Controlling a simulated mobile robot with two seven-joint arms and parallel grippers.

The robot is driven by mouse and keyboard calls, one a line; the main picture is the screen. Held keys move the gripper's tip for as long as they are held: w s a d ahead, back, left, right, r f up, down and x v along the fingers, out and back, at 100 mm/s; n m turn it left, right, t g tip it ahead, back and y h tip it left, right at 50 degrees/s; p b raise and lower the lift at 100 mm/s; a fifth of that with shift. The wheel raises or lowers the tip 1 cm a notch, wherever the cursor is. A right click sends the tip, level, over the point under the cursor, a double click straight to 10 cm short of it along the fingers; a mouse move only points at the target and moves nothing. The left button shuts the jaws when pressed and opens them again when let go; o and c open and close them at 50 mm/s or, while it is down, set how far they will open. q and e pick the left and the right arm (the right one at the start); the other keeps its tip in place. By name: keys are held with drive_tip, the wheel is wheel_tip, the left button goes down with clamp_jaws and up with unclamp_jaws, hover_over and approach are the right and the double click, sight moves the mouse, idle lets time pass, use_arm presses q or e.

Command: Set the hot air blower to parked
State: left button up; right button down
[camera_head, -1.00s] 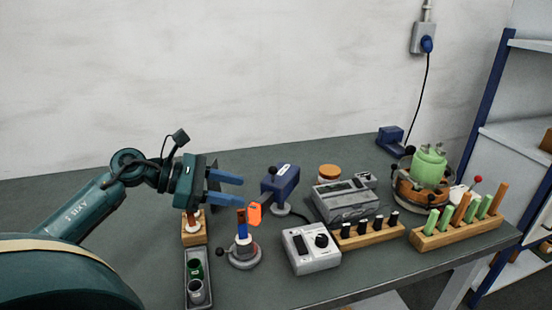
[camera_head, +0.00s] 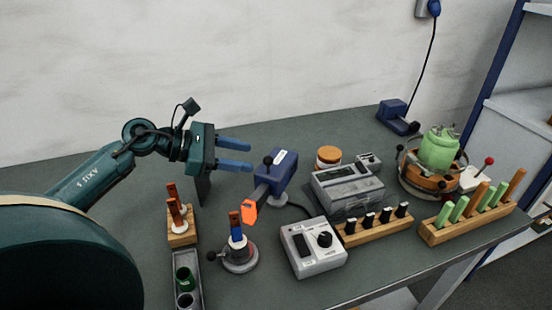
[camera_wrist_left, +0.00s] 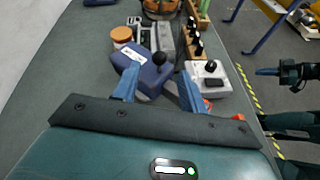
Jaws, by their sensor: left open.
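The hot air blower is a blue box (camera_head: 280,168) with a white label, a black knob on top and an orange nozzle (camera_head: 249,211) pointing toward the front left. It stands on the bench behind a small round stand (camera_head: 238,258). My left gripper (camera_head: 250,156) is open and empty, just left of the blower, with its blue fingers pointing toward it. In the left wrist view the blower (camera_wrist_left: 140,70) lies ahead of the fingers, its knob between them; contact cannot be told. My right gripper (camera_wrist_left: 280,74) shows at the right of the left wrist view; its jaw state is unclear.
A grey dial box (camera_head: 312,250) stands in front of the blower, with a larger grey instrument (camera_head: 345,190) to its right. A wooden rack (camera_head: 183,238) and a cup tray (camera_head: 200,285) lie below my left arm. The bench behind the blower is mostly clear.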

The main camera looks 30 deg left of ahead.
sight(266, 161)
use_arm(q)
drive_tip(key=p+x, duration=0.2)
drive_tip(key=x, duration=0.6)
drive_tip(key=shift+w+d+f, duration=0.15)
drive_tip(key=shift+w+d, duration=0.1)
drive_tip(key=shift+w, duration=0.05)
clamp_jaws()
